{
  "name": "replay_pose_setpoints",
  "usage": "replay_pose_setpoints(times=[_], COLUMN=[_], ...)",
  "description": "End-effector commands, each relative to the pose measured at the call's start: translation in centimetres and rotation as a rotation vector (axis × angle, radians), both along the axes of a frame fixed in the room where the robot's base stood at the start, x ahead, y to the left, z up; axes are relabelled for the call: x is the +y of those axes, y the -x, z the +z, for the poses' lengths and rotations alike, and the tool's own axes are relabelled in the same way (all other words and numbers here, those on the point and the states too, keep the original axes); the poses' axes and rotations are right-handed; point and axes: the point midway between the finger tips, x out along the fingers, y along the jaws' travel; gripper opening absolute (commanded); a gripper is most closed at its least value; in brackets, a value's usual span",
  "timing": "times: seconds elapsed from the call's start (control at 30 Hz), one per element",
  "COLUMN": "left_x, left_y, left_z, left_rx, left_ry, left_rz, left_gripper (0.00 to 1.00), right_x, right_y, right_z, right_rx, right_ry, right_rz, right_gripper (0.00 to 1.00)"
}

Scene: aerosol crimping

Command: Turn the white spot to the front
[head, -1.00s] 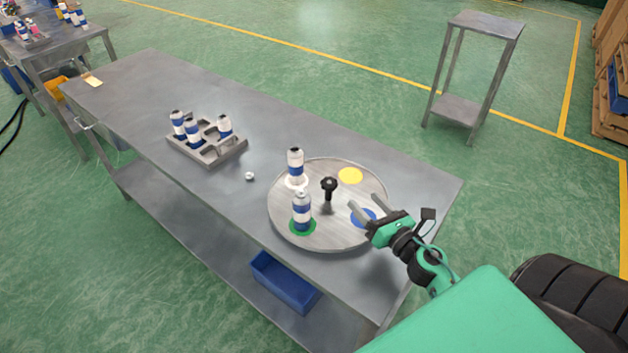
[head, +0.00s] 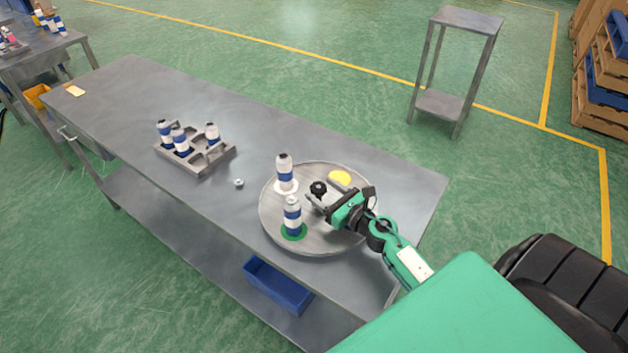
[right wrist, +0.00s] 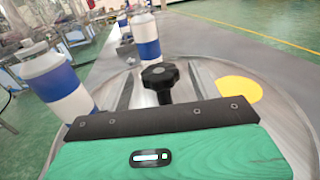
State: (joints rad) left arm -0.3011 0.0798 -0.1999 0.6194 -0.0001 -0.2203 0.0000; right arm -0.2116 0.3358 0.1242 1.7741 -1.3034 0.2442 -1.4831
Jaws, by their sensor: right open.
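The round grey turntable (head: 272,217) sits on the table with a black knob (head: 319,187) on a post near its middle. The white spot (head: 286,192) lies on its far-left side under a blue and white can (head: 284,174). A second can (head: 292,214) stands upright on the green spot (head: 293,236) at the front left. The yellow spot (head: 340,178) is bare at the far side. My right gripper (head: 322,198) is open low over the turntable, its fingers close around the knob. The right wrist view shows the knob (right wrist: 160,76) straight ahead. My left gripper is out of view.
A grey tray (head: 207,163) with several cans stands to the left. A small round white part (head: 239,183) lies between tray and turntable. The table (head: 130,92) is mostly clear at its far left. A blue bin (head: 277,287) sits on the shelf below.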

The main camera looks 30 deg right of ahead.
Motion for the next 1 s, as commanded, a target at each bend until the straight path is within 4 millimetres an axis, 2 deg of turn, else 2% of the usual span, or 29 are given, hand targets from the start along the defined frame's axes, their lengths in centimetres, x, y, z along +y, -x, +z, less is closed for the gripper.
replay_pose_setpoints(times=[0.1,0.3,0.7,1.0], left_x=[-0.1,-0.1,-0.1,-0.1], left_y=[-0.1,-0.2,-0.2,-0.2], left_z=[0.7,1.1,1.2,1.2], left_rx=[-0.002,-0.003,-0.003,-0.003], left_ry=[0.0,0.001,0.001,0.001], left_rz=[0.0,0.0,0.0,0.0], left_gripper=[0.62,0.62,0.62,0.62], right_x=[0.4,0.7,0.8,0.8], right_y=[-1.7,-3.4,-3.9,-3.9], right_z=[0.3,0.1,0.0,0.0], right_rx=[-0.001,-0.001,0.0,0.0], right_ry=[-0.002,-0.001,0.0,0.0], right_rz=[0.0,0.001,0.001,0.001], right_gripper=[0.63,0.63,0.63,0.04])
